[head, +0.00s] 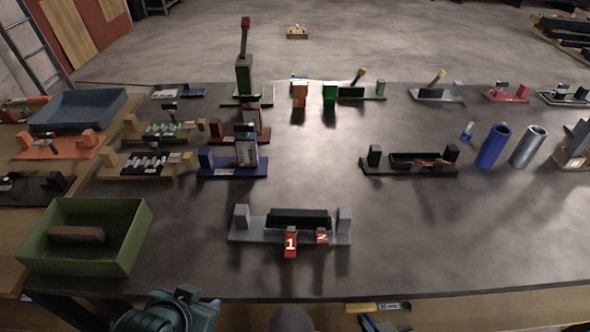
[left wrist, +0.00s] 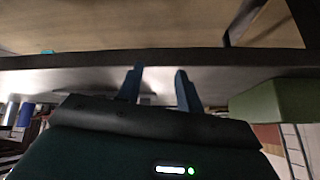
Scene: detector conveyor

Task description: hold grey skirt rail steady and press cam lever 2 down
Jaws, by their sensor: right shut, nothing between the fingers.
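The grey skirt rail (head: 240,236) lies near the front middle of the dark table, with an upright grey block at each end and a dark bar between them. Red cam lever 1 (head: 290,244) shows a long face at its front. Red cam lever 2 (head: 321,237), to its right, looks shorter; its exact tilt is unclear. My left gripper (head: 185,296) is at the front edge, left of the rail and apart from it. Its blue fingers (left wrist: 158,82) are spread and empty in the left wrist view. My right gripper (head: 372,323) is shut, mostly cut off at the bottom edge, clear of the rail.
A green bin (head: 131,240) with a brown block stands left of the rail. A black rail (head: 400,172) lies behind right, a blue one (head: 222,172) behind left. Blue and grey cylinders stand at the right. The table around the grey rail is clear.

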